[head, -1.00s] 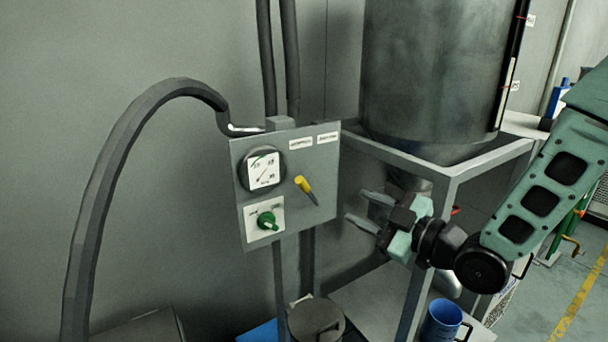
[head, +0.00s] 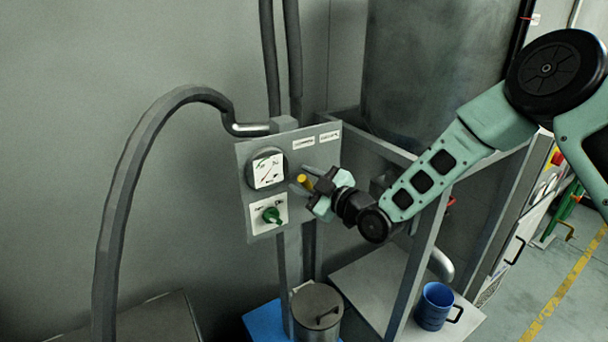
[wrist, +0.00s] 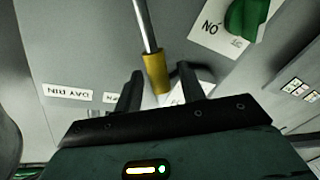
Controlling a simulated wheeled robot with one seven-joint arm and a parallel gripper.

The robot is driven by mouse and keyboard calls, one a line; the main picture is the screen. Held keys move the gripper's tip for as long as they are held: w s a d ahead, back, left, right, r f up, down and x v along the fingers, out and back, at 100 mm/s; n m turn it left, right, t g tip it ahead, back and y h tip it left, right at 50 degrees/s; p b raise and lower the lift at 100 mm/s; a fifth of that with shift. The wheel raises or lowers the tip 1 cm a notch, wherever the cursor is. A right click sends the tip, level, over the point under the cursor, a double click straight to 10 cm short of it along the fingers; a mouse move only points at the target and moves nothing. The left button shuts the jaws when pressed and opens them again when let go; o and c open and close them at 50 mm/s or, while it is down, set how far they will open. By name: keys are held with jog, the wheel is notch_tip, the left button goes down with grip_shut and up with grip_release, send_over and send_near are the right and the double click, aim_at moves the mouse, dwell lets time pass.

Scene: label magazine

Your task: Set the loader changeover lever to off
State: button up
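The lever, a grey rod with a yellow grip (head: 303,180), is on the grey control panel (head: 318,150). My gripper (head: 306,182) is at the panel in the head view, partly covering the lever. In the wrist view the yellow grip (wrist: 156,72) lies between the two dark fingers of my gripper (wrist: 160,82). The fingers are apart, with a gap visible beside the grip. The grey rod (wrist: 146,25) runs up from the grip. Which marking the lever points at cannot be read.
A round gauge (head: 268,169) and a green knob (head: 272,215) on a white plate sit left of the lever. Two white labels (head: 303,142) are above. A metal frame (head: 415,260) stands to the right. A lidded pot (head: 316,306) and blue mug (head: 433,305) are below.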

jog(key=shift+w+a, duration=0.1)
jog(key=shift+a, duration=0.05)
jog(key=shift+c, duration=0.3)
grip_shut()
jog(key=m+b, duration=0.1)
jog(key=b, duration=0.1)
jog(key=w+d+m+b, duration=0.1)
jog(key=b, duration=0.1)
jog(key=shift+d+r+t, duration=0.15)
jog(key=shift+d+t, duration=0.15)
jog(key=d+m+b, duration=0.1)
jog(key=b, duration=0.1)
jog(key=w+d+r+m+b, duration=0.1)
jog(key=m+b, duration=0.1)
jog(key=w+d+m+t+b, duration=0.1)
jog(key=m+b, duration=0.1)
jog(key=shift+w+d+r, duration=0.25)
jog(key=shift+d, duration=0.05)
